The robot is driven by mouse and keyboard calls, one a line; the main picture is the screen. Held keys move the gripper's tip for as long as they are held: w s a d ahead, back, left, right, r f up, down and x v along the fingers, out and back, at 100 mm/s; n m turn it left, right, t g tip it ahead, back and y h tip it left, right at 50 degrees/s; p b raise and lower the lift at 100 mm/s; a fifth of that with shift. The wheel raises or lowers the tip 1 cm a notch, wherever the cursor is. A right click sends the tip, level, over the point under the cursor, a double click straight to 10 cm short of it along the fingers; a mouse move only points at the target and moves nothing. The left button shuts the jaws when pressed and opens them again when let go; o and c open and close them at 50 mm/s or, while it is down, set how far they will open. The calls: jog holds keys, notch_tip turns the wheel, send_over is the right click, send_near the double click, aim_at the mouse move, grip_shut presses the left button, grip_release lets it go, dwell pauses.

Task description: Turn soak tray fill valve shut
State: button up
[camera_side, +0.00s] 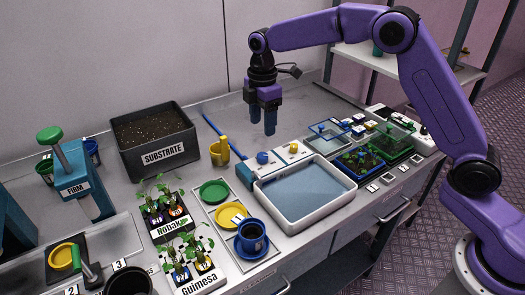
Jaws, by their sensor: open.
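The soak tray (342,188) is a white rectangular basin holding bluish water, on the bench at the centre. Behind its far edge stands a low white and teal unit (276,160) with a blue knob (262,158) and a yellow knob (293,147) on top. I cannot tell from this view which knob is the fill valve or how far it is turned. My gripper (263,131) points down with its blue fingers open and empty. It hangs above and behind the unit, apart from both knobs.
A black substrate box (125,158) stands at left. Small lidded trays (400,137) sit at right. A tray with green, yellow and blue dishes (266,262) is front left.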

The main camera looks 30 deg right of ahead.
aim_at(263, 155)
notch_tip(263, 155, down, 10)
jog(key=shift+f, duration=0.15)
dwell(0.3)
jog(key=c, duration=1)
jog(key=shift+c, duration=0.2)
